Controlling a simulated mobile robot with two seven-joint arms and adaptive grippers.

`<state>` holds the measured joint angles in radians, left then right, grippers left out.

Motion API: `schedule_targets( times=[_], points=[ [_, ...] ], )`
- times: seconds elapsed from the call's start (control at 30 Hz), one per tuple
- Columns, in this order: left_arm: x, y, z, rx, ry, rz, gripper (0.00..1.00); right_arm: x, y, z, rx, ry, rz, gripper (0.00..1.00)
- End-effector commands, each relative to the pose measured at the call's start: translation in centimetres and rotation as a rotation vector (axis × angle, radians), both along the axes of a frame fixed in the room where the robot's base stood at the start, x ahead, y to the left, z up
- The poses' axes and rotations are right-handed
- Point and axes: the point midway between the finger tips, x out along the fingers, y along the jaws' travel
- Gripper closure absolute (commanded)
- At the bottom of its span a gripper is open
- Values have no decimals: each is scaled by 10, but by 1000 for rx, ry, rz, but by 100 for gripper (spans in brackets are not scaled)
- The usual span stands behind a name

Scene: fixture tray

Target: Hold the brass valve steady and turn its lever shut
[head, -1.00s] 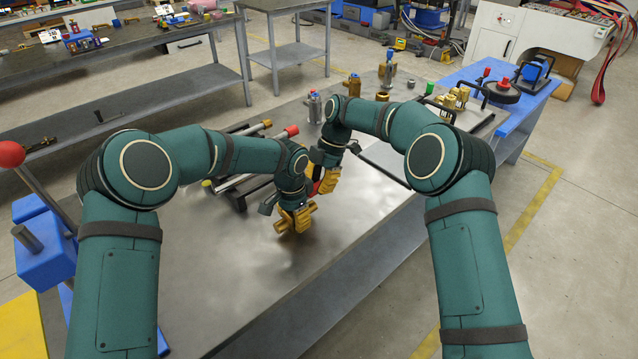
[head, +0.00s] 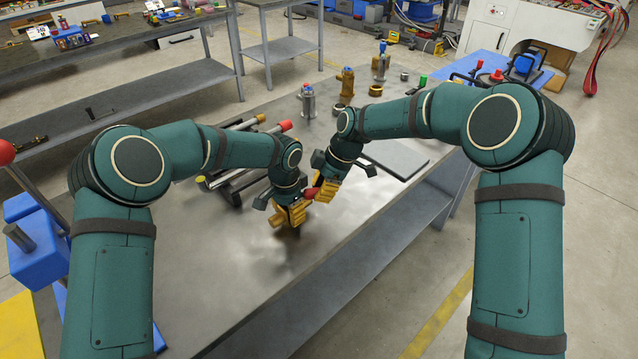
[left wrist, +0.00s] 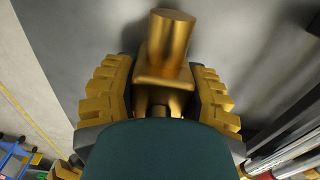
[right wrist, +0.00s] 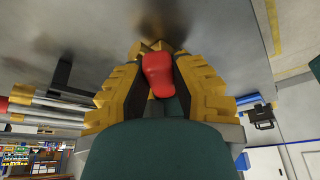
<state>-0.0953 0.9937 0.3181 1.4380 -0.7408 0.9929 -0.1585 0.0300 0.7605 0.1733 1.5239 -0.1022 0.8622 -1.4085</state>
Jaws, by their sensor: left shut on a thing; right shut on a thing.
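The brass valve's body (left wrist: 172,50) shows in the left wrist view between the two yellow finger pads of my left gripper (left wrist: 160,100). In the head view my left gripper (head: 290,216) is low over the metal table, shut on the valve, which is mostly hidden there. The red lever (right wrist: 158,70) shows in the right wrist view between the finger pads of my right gripper (right wrist: 160,88), which is shut on it. In the head view the right gripper (head: 325,191) is just right of the left one, with the red lever (head: 311,192) between them.
A rack with rods (head: 235,160) lies left of and behind the grippers. A grey metal post (head: 308,100) and a brass one (head: 346,86) stand farther back. A dark flat plate (head: 396,158) lies to the right. The table front (head: 240,285) is bare.

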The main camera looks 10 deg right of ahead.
Motion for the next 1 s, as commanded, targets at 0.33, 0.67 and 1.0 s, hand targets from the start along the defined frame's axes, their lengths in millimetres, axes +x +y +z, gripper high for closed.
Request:
schedule_targets(
  times=[0.33,0.67,1.0],
  points=[
    [1,-2,2,-4,-4,0,97,-29,6,-2,-3,5,-321,100],
    [1,-3,2,-7,-6,2,97,-51,19,-2,-5,6,-619,100],
    [1,-5,2,-11,-7,3,97,-65,35,-2,-4,10,-842,100]
  ],
)
